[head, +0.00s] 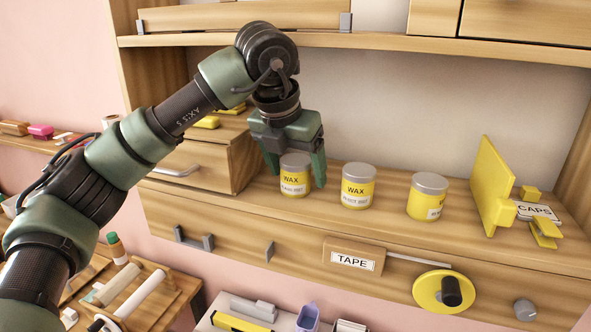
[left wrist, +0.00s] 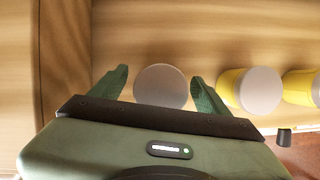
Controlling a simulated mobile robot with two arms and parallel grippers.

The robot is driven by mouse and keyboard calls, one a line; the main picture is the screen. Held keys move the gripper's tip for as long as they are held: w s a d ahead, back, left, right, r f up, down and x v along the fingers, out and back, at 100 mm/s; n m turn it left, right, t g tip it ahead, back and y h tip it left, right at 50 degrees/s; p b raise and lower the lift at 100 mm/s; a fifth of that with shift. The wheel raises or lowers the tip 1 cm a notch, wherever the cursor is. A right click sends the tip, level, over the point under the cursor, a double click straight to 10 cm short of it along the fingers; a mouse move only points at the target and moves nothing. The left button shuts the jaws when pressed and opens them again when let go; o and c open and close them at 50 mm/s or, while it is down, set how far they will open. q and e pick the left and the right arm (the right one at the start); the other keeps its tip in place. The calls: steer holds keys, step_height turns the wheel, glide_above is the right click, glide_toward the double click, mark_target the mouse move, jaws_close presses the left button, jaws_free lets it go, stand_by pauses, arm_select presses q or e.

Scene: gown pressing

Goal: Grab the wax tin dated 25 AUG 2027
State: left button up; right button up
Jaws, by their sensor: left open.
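Three yellow wax tins with grey lids stand upright in a row on the wooden shelf: a left tin (head: 295,176), a middle tin (head: 358,187) and a right tin (head: 427,198). The left and middle tins read WAX with a smaller date line too small to read; the right tin's label is turned mostly away. My left gripper (head: 297,178) is open and points down with its fingers on either side of the left tin. In the left wrist view the left tin's lid (left wrist: 161,86) lies between the open fingers, with a gap on each side. My right gripper is not in view.
A wooden drawer box (head: 205,160) stands left of the tins. A yellow upright plate (head: 492,185) and a CAPS label (head: 535,211) are at the right. A TAPE sign (head: 353,262) and a yellow tape roll (head: 440,291) are on the front below. The shelf behind the tins is clear.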

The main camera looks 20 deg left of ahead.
arm_select(q)
steer(key=shift+s, duration=0.1)
steer(key=c, duration=1.6)
steer(key=shift+o, duration=0.2)
steer(key=shift+r, duration=0.15)
